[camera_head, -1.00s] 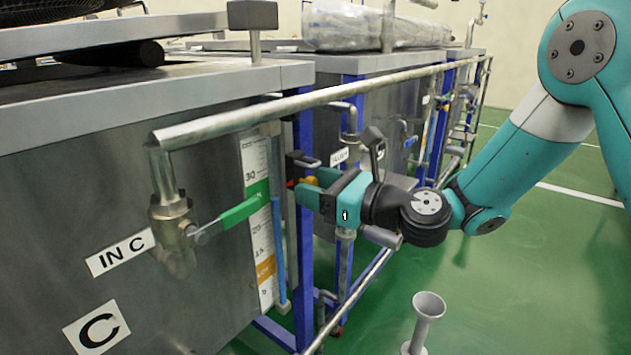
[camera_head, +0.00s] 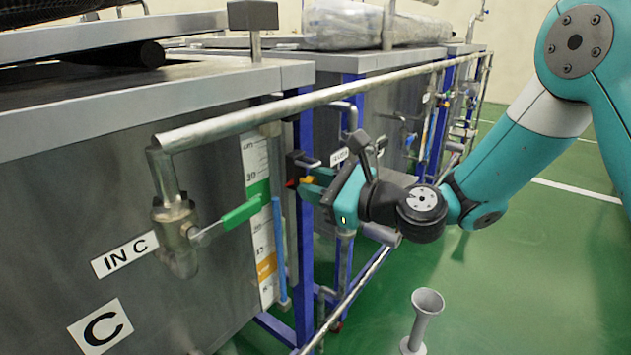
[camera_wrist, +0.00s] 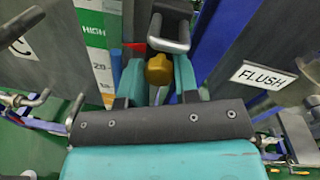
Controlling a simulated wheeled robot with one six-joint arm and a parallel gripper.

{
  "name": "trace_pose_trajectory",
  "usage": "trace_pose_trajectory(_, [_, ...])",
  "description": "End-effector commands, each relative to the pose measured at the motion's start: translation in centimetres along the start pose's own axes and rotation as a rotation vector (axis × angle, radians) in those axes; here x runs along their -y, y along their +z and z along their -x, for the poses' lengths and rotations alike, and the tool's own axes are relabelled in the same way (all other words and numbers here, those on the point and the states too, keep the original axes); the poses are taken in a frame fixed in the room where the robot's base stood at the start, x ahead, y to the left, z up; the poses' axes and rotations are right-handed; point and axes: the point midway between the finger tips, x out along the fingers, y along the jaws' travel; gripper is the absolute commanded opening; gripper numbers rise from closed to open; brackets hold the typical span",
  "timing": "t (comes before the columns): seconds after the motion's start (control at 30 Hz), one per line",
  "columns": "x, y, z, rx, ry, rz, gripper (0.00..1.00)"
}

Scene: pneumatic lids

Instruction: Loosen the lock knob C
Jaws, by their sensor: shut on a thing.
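A yellow-brown knob (camera_wrist: 159,70), which I take as lock knob C, sits between the two teal fingers of my gripper (camera_wrist: 159,78) in the wrist view. The fingers are shut on its sides. In the head view the knob (camera_head: 307,180) is a small orange-yellow spot by a black block with a red part, at the blue post of tank C. My gripper (camera_head: 314,186) reaches it from the right, and the fingers partly hide that spot. The knob's turned position cannot be told.
A level scale (camera_head: 258,165), a green-handled valve (camera_head: 240,213) and the IN C label (camera_head: 124,254) are to the left. A long pipe (camera_head: 330,95) runs above my gripper. A metal loop (camera_wrist: 169,35) is just beyond the knob. Open green floor lies right.

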Motion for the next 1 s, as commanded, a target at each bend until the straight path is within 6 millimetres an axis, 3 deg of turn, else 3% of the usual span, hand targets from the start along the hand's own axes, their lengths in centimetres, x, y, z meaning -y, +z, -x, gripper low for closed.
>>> trace_pose_trajectory(0.4, [-0.08, 0.02, 0.01, -0.006, 0.003, 0.075, 0.05])
trace_pose_trajectory(0.43, [-0.08, 0.02, 0.01, -0.006, 0.003, 0.074, 0.36])
trace_pose_trajectory(0.5, [-0.07, 0.02, 0.01, -0.006, 0.002, 0.074, 0.52])
trace_pose_trajectory(0.53, [-0.07, 0.01, 0.01, -0.006, 0.002, 0.074, 0.54])
trace_pose_trajectory(1.0, [-0.02, -0.09, 0.49, -0.009, 0.001, 0.072, 0.54])
